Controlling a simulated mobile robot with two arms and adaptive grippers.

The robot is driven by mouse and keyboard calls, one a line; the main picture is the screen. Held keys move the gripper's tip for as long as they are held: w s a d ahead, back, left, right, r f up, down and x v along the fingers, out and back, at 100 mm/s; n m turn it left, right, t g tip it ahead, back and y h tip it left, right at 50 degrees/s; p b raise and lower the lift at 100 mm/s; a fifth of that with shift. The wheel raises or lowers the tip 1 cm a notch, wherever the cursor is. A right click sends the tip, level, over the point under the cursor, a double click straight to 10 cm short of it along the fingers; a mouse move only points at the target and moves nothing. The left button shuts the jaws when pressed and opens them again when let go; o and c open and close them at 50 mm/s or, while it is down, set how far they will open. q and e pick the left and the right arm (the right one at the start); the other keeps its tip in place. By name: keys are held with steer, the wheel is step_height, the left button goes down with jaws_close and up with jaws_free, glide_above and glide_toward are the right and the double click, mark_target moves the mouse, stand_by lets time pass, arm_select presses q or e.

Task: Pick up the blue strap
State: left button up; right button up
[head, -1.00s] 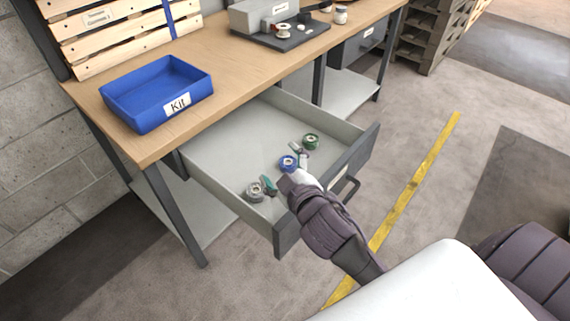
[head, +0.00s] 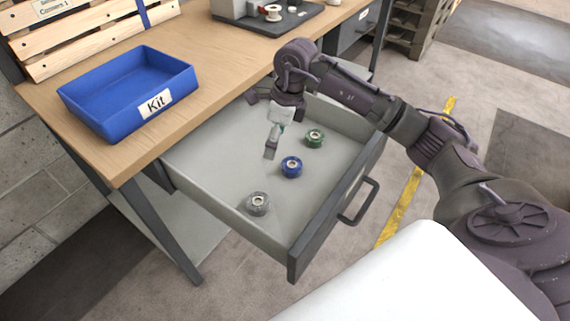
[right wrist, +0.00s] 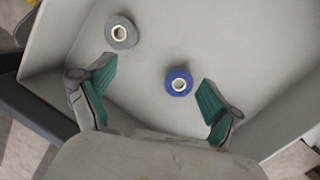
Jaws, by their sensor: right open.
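The blue strap is a blue roll (head: 291,167) with a pale core, lying flat in the open drawer between a green roll and a grey roll. My right gripper (head: 271,145) is above the drawer floor, left of the blue roll in the head view. In the right wrist view my right gripper (right wrist: 157,80) is open and empty, its green-padded fingers wide apart. The blue roll (right wrist: 179,82) shows between them, nearer the right finger; no contact is visible. My left gripper is not in view.
The green roll (head: 314,138) and grey roll (head: 257,204) lie in the grey drawer (head: 215,165), whose walls surround them. A blue Kit bin (head: 120,117) stands on the wooden bench (head: 60,100). The drawer handle (head: 362,203) sticks out at the front.

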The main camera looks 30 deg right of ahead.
steer(key=d+h, duration=0.2)
steer(key=d, duration=0.4)
steer(key=b, duration=0.1)
glide_above(292, 163)
steer(key=shift+m+g+h, duration=0.3)
steer(key=shift+m, duration=0.1)
steer(key=f, duration=0.4)
steer(key=s+f, duration=0.1)
steer(key=f, duration=0.1)
steer(key=shift+d+f, duration=0.2)
steer(key=shift+f, duration=0.2)
steer(key=f, duration=0.5)
steer(key=shift+w+a+f, duration=0.3)
steer(key=shift+w+f, duration=0.1)
steer(key=c, duration=0.7)
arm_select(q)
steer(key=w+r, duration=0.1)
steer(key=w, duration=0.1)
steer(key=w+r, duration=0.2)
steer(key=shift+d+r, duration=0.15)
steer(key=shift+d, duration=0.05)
arm_select(e)
steer(key=shift+r, duration=0.1)
steer(key=c, duration=0.6)
